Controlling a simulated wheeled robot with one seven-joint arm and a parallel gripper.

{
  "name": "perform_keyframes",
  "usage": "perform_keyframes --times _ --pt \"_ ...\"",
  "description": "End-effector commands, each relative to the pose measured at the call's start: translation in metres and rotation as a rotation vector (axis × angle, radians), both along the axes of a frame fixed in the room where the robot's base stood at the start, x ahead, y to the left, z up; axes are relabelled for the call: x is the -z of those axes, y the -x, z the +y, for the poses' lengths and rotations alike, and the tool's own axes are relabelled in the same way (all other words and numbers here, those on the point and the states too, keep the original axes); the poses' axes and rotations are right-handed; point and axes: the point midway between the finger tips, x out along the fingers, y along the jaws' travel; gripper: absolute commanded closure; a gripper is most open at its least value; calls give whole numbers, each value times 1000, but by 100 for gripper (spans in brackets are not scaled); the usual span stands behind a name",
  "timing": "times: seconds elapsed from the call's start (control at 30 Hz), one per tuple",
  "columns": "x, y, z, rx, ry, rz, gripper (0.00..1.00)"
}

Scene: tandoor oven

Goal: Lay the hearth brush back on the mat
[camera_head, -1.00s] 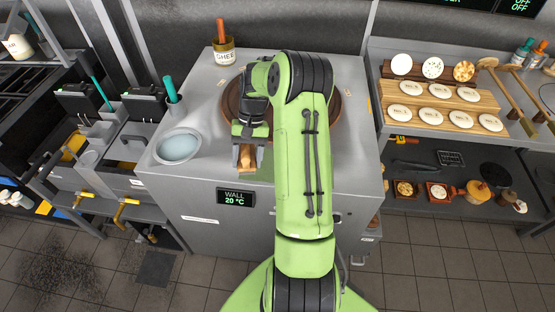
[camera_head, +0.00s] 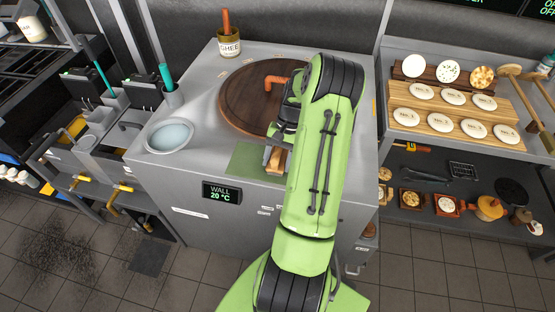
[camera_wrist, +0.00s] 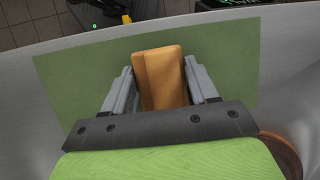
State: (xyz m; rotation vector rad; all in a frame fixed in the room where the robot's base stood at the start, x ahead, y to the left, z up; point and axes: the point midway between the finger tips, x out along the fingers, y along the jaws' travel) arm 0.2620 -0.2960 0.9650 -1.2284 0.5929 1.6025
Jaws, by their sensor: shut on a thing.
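My gripper (camera_head: 277,158) is shut on the hearth brush, which shows as an orange-brown wooden block (camera_wrist: 160,78) between the two grey fingers in the wrist view. The brush's wooden end (camera_head: 276,163) also shows below the gripper in the head view. The flat green mat (camera_head: 246,162) lies along the front edge of the grey oven top. The brush is over the mat; I cannot tell whether it touches it. My arm hides the mat's right part in the head view. In the wrist view the mat (camera_wrist: 75,75) spreads out on both sides of the fingers.
The round brown oven lid (camera_head: 245,105) with its orange handle lies behind the mat. A bowl of water (camera_head: 170,134) is at the left, and a ghee pot (camera_head: 229,45) stands at the back. The wall display (camera_head: 222,193) is on the oven front below the mat.

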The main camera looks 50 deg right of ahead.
Motion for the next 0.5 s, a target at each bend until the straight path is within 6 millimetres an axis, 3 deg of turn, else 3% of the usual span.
perform_keyframes --times 0.2,0.23,0.4,0.5 --pt "2 0 0 0 1 0 79" --pt "3 0 0 0 1 0 41" --pt "2 0 0 0 1 0 17" --pt "2 0 0 0 1 0 17"
